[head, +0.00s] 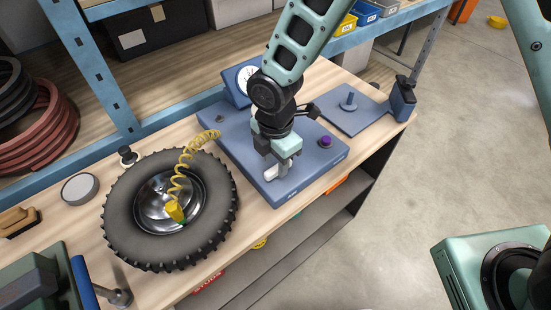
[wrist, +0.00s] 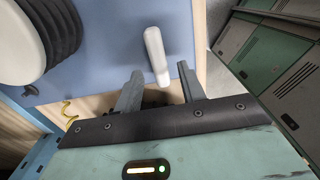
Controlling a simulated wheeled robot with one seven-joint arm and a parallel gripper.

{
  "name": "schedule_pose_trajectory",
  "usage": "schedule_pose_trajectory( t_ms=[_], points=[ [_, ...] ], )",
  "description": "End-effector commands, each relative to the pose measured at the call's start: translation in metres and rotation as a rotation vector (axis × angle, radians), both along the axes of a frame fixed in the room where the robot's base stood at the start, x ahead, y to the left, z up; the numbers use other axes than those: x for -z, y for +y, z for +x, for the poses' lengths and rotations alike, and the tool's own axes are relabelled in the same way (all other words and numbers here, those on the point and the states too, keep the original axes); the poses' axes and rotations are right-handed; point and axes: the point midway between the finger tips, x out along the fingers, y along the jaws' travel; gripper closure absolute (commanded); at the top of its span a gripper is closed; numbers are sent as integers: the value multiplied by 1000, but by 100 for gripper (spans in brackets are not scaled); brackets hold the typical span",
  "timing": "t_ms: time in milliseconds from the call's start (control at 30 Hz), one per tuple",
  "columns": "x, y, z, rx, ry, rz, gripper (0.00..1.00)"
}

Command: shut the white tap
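The white tap shows in the wrist view as a pale, rounded lever (wrist: 154,50) standing out from a blue panel. My gripper (wrist: 160,70) is open, with one grey finger on each side of the lever's lower end. A gap shows between the lever and each finger, so it does not look gripped. In the head view my gripper (head: 284,167) points down over the front of the blue panel (head: 240,150) on the bench. A small pale piece beside the fingers there may be the tap, but my gripper largely hides it.
A tyre (head: 118,220) with a yellow coiled hose (head: 184,160) lies left of the panel. A round gauge (head: 247,80) stands behind it. A purple knob (head: 326,141) and a blue plate with a peg (head: 349,102) are to the right.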

Motion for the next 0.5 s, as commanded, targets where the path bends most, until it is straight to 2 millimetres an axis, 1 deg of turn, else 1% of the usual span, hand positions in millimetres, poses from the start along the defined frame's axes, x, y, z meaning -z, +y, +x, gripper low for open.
schedule_pose_trajectory(
  t_ms=[100, 200, 467, 500],
  points=[
    [10, 0, 0, -1, 1, -2, 60],
    [14, 0, 0, -1, 0, -1, 60],
    [16, 0, 0, 0, -1, 1, 60],
    [16, 0, 0, 0, -1, 1, 63]
  ],
)
